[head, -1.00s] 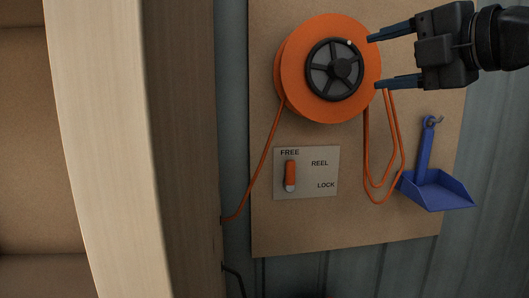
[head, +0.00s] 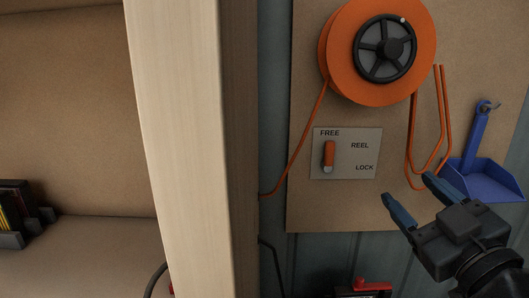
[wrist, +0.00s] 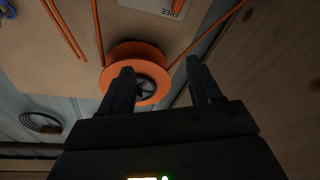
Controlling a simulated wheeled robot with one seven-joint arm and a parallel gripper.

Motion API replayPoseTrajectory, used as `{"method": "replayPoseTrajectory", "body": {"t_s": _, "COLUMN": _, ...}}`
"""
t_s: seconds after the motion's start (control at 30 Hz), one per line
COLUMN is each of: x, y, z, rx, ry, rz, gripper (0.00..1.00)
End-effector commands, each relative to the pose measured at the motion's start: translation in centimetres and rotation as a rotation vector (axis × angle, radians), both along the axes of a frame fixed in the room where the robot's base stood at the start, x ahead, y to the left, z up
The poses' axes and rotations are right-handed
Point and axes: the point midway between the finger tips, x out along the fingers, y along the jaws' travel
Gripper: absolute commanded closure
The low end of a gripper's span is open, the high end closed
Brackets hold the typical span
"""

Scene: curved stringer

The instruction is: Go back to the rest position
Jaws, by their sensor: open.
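My gripper (head: 408,200) is open and empty at the lower right of the head view, in front of the board and below the reel plate. It touches nothing that I can see. In the wrist view my gripper's two fingers (wrist: 160,85) stand apart, with the orange reel (wrist: 122,58) beyond them. The orange reel (head: 340,75) with its black spoked hub hangs at the top of the board in the head view. The orange lever (head: 329,154) on the plate points up at FREE.
A pale wooden upright (head: 165,130) stands left of the board (head: 305,212). Left of it is a shelf (head: 100,255) with small dark cases (head: 18,215). A blue dustpan (head: 490,180) hangs at the right, close to my gripper. A red object (head: 365,287) shows at the bottom edge.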

Motion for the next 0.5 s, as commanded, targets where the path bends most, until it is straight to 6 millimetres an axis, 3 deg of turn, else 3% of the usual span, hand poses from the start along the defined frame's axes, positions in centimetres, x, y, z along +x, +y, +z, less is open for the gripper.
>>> {"method": "replayPoseTrajectory", "body": {"t_s": 0.03, "x": -1.1, "y": 0.4, "z": -1.7, "rx": 0.052, "ry": 0.028, "rz": -0.012, "gripper": 0.37}}
{"method": "replayPoseTrajectory", "body": {"t_s": 0.2, "x": -4.9, "y": 1.1, "z": -6.6, "rx": 0.199, "ry": 0.097, "rz": -0.062, "gripper": 0.37}}
{"method": "replayPoseTrajectory", "body": {"t_s": 0.5, "x": -14.0, "y": 2.0, "z": -13.6, "rx": 0.373, "ry": 0.219, "rz": -0.149, "gripper": 0.37}}
